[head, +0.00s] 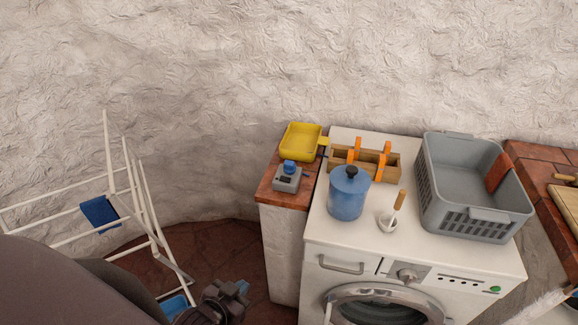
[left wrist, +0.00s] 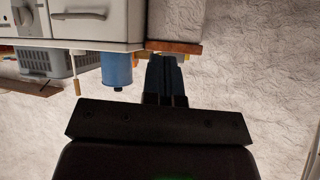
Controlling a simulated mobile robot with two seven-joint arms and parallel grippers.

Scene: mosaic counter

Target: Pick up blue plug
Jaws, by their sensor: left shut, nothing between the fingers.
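The blue plug (head: 290,166) sits on top of a small grey socket box (head: 287,181), on the tiled top of a narrow ledge left of the washing machine. My left gripper (head: 241,287) is low in front of and left of this ledge in the head view, apart from the plug. Its blue fingers are shut and empty. They also show in the left wrist view (left wrist: 165,76), which is upside down. I cannot make out the plug there. My right gripper is not in view.
A yellow tray (head: 301,141) lies behind the socket box. A white drying rack (head: 137,180) stands left.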

